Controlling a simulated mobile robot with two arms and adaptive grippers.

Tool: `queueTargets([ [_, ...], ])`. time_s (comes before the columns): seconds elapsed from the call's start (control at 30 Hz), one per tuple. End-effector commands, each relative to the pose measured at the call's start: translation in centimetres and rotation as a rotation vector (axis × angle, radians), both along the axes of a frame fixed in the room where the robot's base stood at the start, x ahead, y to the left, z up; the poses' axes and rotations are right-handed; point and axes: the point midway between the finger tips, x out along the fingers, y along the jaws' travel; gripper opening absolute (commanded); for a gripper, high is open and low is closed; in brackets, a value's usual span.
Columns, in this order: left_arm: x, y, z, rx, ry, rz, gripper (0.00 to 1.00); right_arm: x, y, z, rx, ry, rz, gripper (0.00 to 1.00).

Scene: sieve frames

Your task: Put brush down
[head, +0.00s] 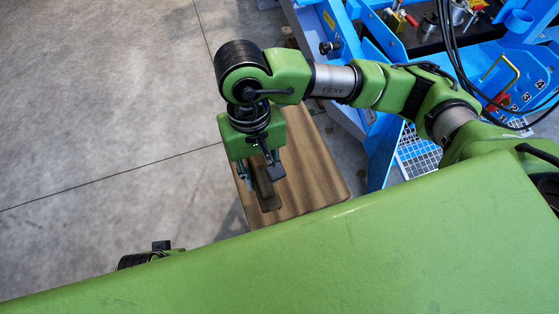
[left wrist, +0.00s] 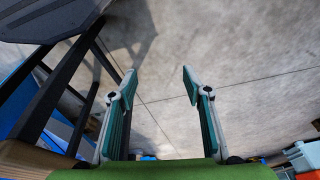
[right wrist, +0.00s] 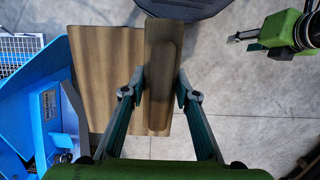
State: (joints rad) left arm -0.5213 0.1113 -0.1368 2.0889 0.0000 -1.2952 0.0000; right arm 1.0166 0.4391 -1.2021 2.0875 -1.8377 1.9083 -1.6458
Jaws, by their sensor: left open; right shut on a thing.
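The brush (right wrist: 163,60), a long brown wooden block with a raised grip, is held between the fingers of my right gripper (right wrist: 158,90). In the head view the brush (head: 267,194) shows under my right gripper (head: 262,170), over the left part of a brown wooden tabletop (head: 320,175). In the right wrist view the brush overlaps the right edge of the tabletop (right wrist: 98,60). I cannot tell whether it touches the top. My left gripper (left wrist: 160,84) is open and empty above the floor; it also shows at upper right in the right wrist view (right wrist: 243,38).
A blue workbench (head: 375,130) with tools and cables stands right of the tabletop; its blue frame shows in the right wrist view (right wrist: 90,20). A dark round-edged seat or plate (left wrist: 45,18) on black legs is near my left gripper. Grey floor (head: 100,110) is open at left.

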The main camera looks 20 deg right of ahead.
Motion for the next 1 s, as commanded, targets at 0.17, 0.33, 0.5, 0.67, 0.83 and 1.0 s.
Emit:
queueTargets([
  [0.17, 0.0, 0.0, 0.7, 0.000, -0.004, 0.000, 0.45, 2.0, -1.4, -1.3, -0.003, 0.002, -0.010, 0.00],
  [0.33, 0.0, 0.1, 1.6, 0.000, -0.010, 0.001, 0.45, 5.5, -3.8, -3.2, -0.002, 0.002, -0.010, 0.00],
  [0.5, -0.1, 0.1, 2.9, -0.001, -0.018, 0.002, 0.45, 8.4, -5.7, -5.9, -0.002, 0.004, -0.006, 0.00],
  [0.67, -0.3, 0.2, 4.4, -0.001, -0.026, 0.003, 0.45, 10.1, -6.8, -8.2, -0.001, 0.001, -0.004, 0.00],
  [0.83, -0.4, 0.2, 5.2, -0.001, -0.028, 0.004, 0.45, 10.8, -7.2, -9.1, 0.001, 0.000, -0.001, 0.00],
  [1.0, -0.6, 0.2, 5.9, -0.001, -0.032, 0.005, 0.45, 11.5, -7.7, -10.6, 0.000, 0.002, -0.002, 0.00],
])
